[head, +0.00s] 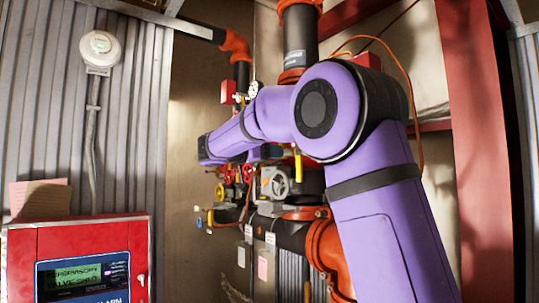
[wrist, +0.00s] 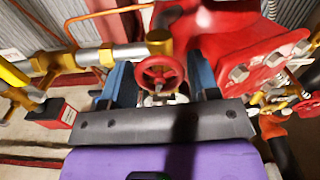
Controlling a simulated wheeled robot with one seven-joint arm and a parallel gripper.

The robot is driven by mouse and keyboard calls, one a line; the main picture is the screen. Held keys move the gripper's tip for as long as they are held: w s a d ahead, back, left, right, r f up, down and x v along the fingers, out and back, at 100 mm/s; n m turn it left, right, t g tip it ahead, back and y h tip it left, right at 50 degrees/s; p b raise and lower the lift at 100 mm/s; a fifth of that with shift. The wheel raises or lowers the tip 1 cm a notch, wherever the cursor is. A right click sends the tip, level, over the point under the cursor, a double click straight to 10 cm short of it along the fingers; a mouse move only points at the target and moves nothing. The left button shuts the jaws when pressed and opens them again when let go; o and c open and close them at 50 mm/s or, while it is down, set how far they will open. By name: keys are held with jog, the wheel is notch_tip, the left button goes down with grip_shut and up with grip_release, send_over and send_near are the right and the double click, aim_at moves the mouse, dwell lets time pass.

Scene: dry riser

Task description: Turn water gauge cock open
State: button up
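A small red handwheel (wrist: 161,73) on a brass valve body shows in the wrist view, straight ahead of my gripper (wrist: 163,88). The blue fingers stand apart, one on each side of the wheel. I cannot tell whether they touch it. In the head view, small red handwheels (head: 247,173) sit on the pipework beyond my purple arm. I cannot tell which fitting is the water gauge cock, as no label is readable. My gripper's fingers cannot be made out in the head view.
A brass and steel pipe (wrist: 110,55) runs left of the wheel. A large red bolted flange (wrist: 255,65) is close on the right. In the head view, a red alarm panel (head: 75,260) stands at lower left, and a red steel column (head: 480,130) at right.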

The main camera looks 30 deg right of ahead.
jog(key=c, duration=0.5)
jog(key=shift+n, duration=2.9)
jog(key=o, duration=0.9)
jog(key=shift+o, duration=0.2)
jog(key=shift+a, duration=0.15)
jog(key=a, duration=1)
jog(key=shift+s+a, duration=0.15)
jog(key=shift+a, duration=0.15)
